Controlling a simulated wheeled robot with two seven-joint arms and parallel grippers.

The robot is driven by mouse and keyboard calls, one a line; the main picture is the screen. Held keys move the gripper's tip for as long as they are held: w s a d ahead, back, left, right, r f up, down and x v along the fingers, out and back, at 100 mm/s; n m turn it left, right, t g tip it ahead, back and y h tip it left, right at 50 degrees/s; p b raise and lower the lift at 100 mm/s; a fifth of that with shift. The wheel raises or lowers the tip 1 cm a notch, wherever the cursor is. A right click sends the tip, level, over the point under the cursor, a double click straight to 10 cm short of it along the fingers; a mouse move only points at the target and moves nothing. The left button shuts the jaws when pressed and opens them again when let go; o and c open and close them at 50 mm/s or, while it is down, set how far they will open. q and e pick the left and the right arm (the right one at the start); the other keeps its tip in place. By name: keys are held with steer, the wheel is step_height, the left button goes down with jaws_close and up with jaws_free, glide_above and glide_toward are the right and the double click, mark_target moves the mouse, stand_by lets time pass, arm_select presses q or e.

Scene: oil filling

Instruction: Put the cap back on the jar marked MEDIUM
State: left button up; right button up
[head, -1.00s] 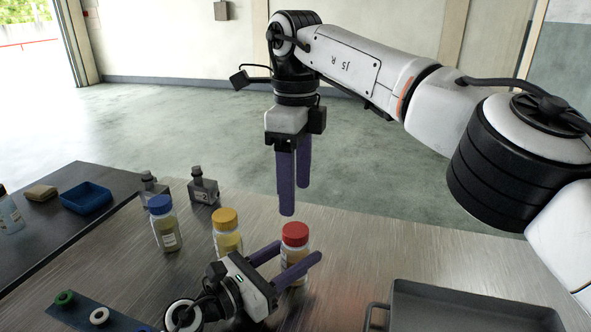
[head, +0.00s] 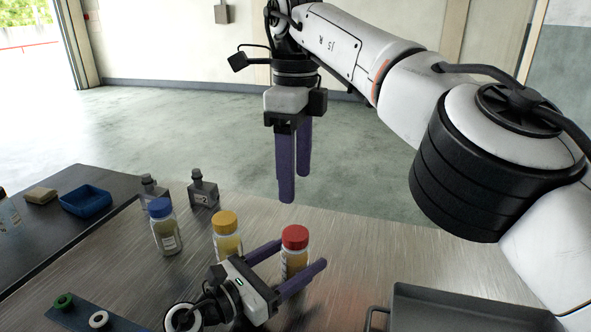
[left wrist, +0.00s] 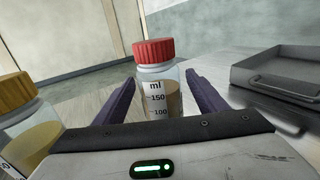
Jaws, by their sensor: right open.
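A jar with a red cap (head: 295,237) seated on it stands upright on the metal table. In the left wrist view the jar body (left wrist: 160,93) shows an ml scale and holds yellowish-brown contents. My left gripper (head: 302,254) is open, with one finger on each side of this jar and visible gaps in the left wrist view (left wrist: 160,95). My right gripper (head: 294,188) is open and empty, pointing down, high above and behind the red cap. No MEDIUM marking is readable on any jar.
A yellow-capped jar (head: 227,238) and a blue-capped jar (head: 165,228) stand to the left. Two grey bottles (head: 203,188) are behind them. A grey metal tray (head: 445,300) lies at right. A strip with rings (head: 98,319) is at front left, a blue bin (head: 86,199) on the dark table.

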arm_select(q)
steer(key=b+v, duration=0.1)
steer(key=v, duration=0.8)
steer(key=shift+s+a+f, duration=0.1)
steer(key=shift+s+a, duration=0.4)
